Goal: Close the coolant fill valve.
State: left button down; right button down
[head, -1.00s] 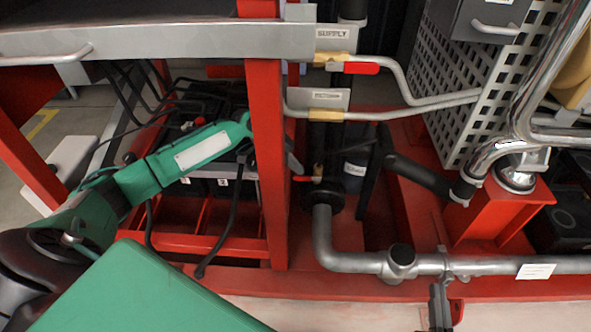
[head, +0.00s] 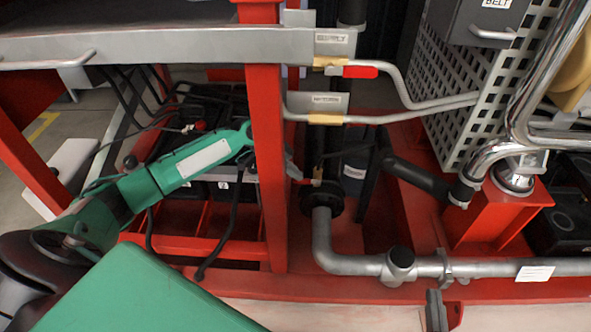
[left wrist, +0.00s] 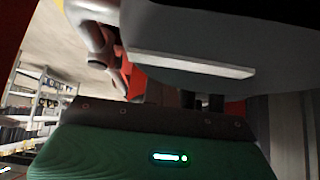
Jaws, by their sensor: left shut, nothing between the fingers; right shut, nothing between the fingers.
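A small valve with a red lever (head: 303,181) and a brass body (head: 317,176) sits low on the dark vertical pipe, right of the red post. I cannot read a label naming it as the coolant fill valve. My left gripper (head: 292,168) reaches past the red post, which hides part of it. Its grey tip shows just above and left of the small red lever; whether they touch is unclear. In the left wrist view its green body fills the bottom and its fingertips are hard to make out. My right gripper (head: 436,308) is shut and empty at the bottom, below the grey pipe.
The red post (head: 265,150) stands across my left arm's reach. Higher up are another red lever (head: 362,71) beside a supply label (head: 333,38) and a second brass fitting (head: 326,119). A grey pipe (head: 350,262) runs low to the right. A perforated guard (head: 475,80) stands at right.

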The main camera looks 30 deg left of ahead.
pick_arm(q)
jog(key=shift+s+a+f, duration=0.1)
jog(key=shift+s+f, duration=0.25)
jog(key=shift+f, duration=0.25)
jog(key=shift+w+r+p, duration=0.1)
jog(key=shift+r+p, duration=0.55)
jog(key=shift+p, duration=0.15)
jog(key=p+v, duration=0.2)
jog(key=v, duration=1.1)
jog(key=shift+a+r, duration=0.2)
jog(key=shift+r, duration=0.2)
jog(key=shift+a, duration=0.1)
